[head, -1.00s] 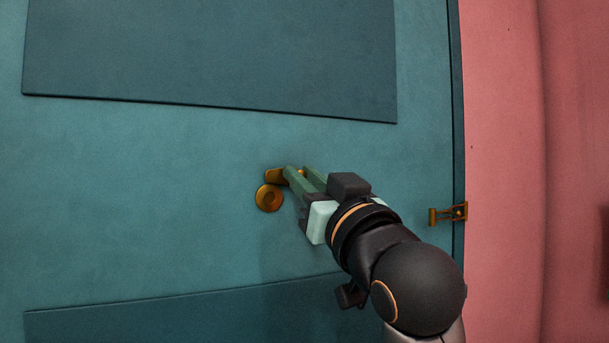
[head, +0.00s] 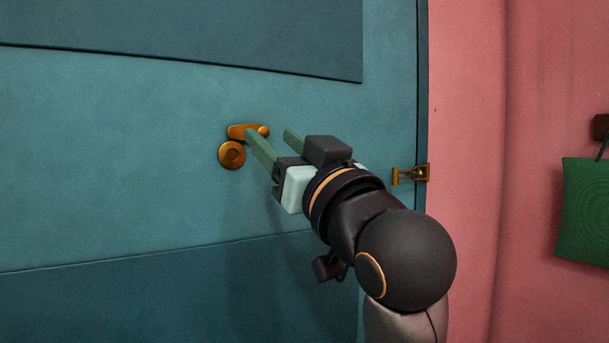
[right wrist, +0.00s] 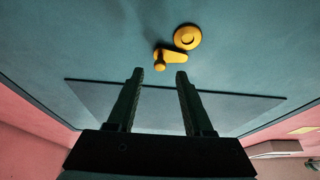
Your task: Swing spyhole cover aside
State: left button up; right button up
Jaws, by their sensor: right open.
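The round brass spyhole (head: 232,155) is on the teal door, its ring and centre showing. Its brass cover (head: 240,131) lies off to the side, above the ring and pointing right in the head view, with a small knob (head: 264,131) at its end. The right wrist view also shows the spyhole (right wrist: 187,37), the cover (right wrist: 174,56) and the knob (right wrist: 159,67). My right gripper (head: 268,132) is open and empty, its fingers apart on either side of the knob's line; the right wrist view shows the fingertips (right wrist: 160,72) short of it. My left gripper is not in view.
The teal door (head: 130,110) has darker raised panels (head: 180,30). A brass latch (head: 410,174) sits at its right edge, beside a pink wall (head: 470,100). A green hanging item (head: 590,210) is at the far right.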

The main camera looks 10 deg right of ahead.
jog(key=b+v, duration=0.2)
jog(key=v, duration=0.7)
jog(key=shift+s, duration=0.1)
